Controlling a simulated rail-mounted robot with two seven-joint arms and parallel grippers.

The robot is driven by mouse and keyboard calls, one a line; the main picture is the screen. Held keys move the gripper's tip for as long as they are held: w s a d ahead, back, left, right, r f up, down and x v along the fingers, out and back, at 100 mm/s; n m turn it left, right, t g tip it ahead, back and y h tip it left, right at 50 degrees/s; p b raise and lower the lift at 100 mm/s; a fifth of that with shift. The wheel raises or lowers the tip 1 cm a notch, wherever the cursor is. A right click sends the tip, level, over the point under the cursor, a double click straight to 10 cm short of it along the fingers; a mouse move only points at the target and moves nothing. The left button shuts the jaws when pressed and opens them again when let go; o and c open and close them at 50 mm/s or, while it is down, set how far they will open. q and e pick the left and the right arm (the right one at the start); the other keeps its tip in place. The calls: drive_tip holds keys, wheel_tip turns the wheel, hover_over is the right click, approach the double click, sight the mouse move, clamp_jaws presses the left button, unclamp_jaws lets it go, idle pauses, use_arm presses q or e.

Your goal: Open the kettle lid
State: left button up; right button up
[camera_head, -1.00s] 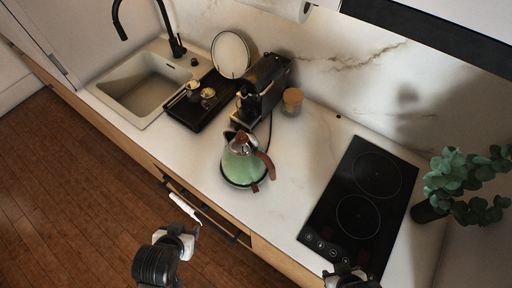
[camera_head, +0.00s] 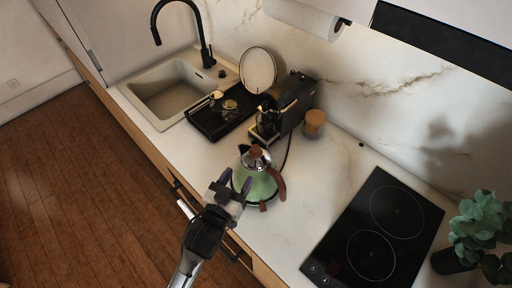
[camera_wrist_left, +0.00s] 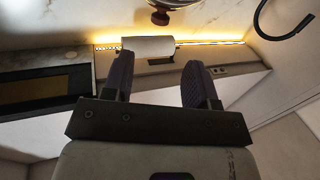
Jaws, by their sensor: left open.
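The green kettle (camera_head: 257,183) stands upright on the counter, with its dark spout to the left and a brown handle (camera_head: 278,182) to the right. Its shiny lid (camera_head: 257,157) with a brown knob sits on top and looks closed. My left gripper (camera_head: 234,183) is open and empty at the kettle's near left side; I cannot tell whether it touches. In the left wrist view its two dark fingers (camera_wrist_left: 160,82) are apart with nothing between them. A shiny rounded part with a brown knob (camera_wrist_left: 160,18), apparently the lid, shows beyond them at the top edge. My right gripper is out of view.
A black coffee machine (camera_head: 285,105) and a cork-coloured jar (camera_head: 315,123) stand behind the kettle. A black tray (camera_head: 207,125) and the sink (camera_head: 165,95) lie left. The black cooktop (camera_head: 375,235) and a plant (camera_head: 478,225) are right, with clear counter between cooktop and kettle.

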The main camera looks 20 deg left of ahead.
sight(254, 151)
use_arm(q)
drive_tip(key=w, duration=1.1)
drive_tip(key=shift+d+p, duration=0.3)
drive_tip(key=shift+d, duration=0.05)
drive_tip(key=shift+c, duration=0.2)
clamp_jaws()
